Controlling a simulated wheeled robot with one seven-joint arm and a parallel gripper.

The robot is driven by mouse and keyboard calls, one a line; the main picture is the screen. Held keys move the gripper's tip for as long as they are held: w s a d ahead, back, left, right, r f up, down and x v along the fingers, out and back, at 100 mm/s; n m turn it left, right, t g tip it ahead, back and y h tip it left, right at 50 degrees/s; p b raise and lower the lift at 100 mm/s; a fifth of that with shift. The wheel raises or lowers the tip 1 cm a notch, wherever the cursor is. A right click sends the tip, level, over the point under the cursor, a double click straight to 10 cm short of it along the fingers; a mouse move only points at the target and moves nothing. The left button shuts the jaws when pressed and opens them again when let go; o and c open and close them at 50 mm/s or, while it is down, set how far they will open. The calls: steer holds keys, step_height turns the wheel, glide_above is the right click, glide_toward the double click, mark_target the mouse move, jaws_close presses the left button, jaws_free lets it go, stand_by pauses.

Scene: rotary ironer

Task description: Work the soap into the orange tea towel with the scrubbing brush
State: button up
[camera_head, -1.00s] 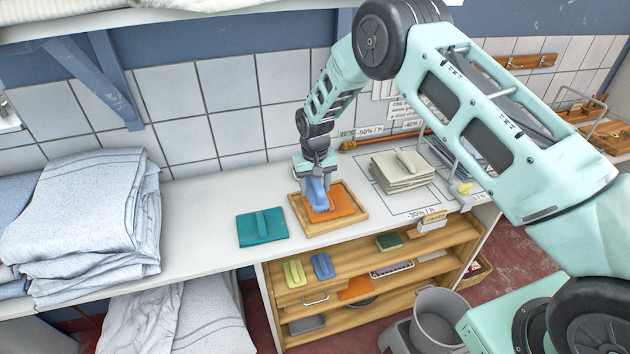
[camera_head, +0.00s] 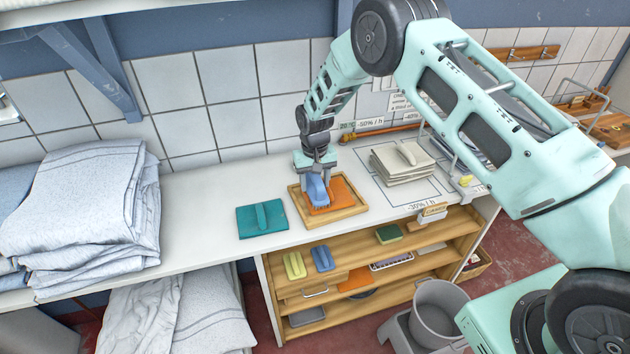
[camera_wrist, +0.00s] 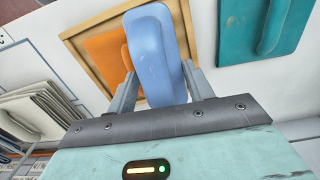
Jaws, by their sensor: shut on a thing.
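The orange tea towel (camera_head: 345,193) lies folded in a shallow wooden tray (camera_head: 331,225) on the white counter; it also shows in the wrist view (camera_wrist: 104,52). My gripper (camera_head: 319,184) is shut on a blue scrubbing brush (camera_head: 318,193), which is over the left part of the towel. In the wrist view the blue brush (camera_wrist: 157,55) sits between both fingers and hides part of the towel. The brush's underside is hidden, so I cannot tell how firmly it touches the towel. No soap is clearly visible on the towel.
A teal folded cloth with a handle-like bar (camera_head: 262,218) lies left of the tray. A cream stack (camera_head: 402,165) stands to its right. Large folded sheets (camera_head: 80,210) fill the counter's left. Below, shelves (camera_head: 375,262) hold yellow, blue and green items. A grey bucket (camera_head: 440,305) stands at right.

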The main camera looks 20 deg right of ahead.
steer(key=shift+f+b, duration=0.6)
stand_by(1.8)
steer(key=shift+r, duration=0.1)
steer(key=shift+r+p, duration=1.6)
steer(key=shift+r, duration=1.95)
steer(key=shift+d+f, duration=0.1)
steer(key=shift+f, duration=0.05)
